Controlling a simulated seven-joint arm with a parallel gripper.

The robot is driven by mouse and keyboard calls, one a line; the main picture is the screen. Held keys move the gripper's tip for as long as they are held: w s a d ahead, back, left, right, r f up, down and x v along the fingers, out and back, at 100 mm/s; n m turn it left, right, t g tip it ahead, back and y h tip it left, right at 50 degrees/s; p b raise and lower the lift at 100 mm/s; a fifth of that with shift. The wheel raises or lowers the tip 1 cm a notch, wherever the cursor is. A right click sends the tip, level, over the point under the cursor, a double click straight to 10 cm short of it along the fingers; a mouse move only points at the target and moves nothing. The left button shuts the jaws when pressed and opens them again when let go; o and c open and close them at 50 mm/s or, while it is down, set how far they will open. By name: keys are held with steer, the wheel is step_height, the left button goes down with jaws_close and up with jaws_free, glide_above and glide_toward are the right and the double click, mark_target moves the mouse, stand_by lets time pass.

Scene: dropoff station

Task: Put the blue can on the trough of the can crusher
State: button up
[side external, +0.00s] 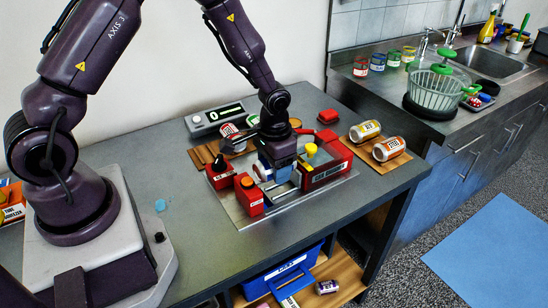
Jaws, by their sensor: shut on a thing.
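The can crusher stands on the bench, with red blocks at both ends (326,172) and a metal plate under it. Its trough (284,188) lies between the red blocks and is partly covered by my gripper. My gripper (279,176) points down over the trough and is shut on the blue can. Only a small blue part of the can (262,166) shows beside the fingers. The gripper hides the rest, and I cannot tell whether the can touches the trough.
A wooden board (208,154) with a red-and-white can lies behind the crusher, near a grey display box (213,117). Another board at right holds a yellow can (365,131) and an orange can (388,149). A blue bin (283,281) stands below the bench. The bench's front left is mostly clear.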

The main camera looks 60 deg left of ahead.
mark_target(274, 193)
steer(key=shift+f, duration=2.55)
steer(key=o, duration=0.8)
steer(key=shift+r, duration=3.55)
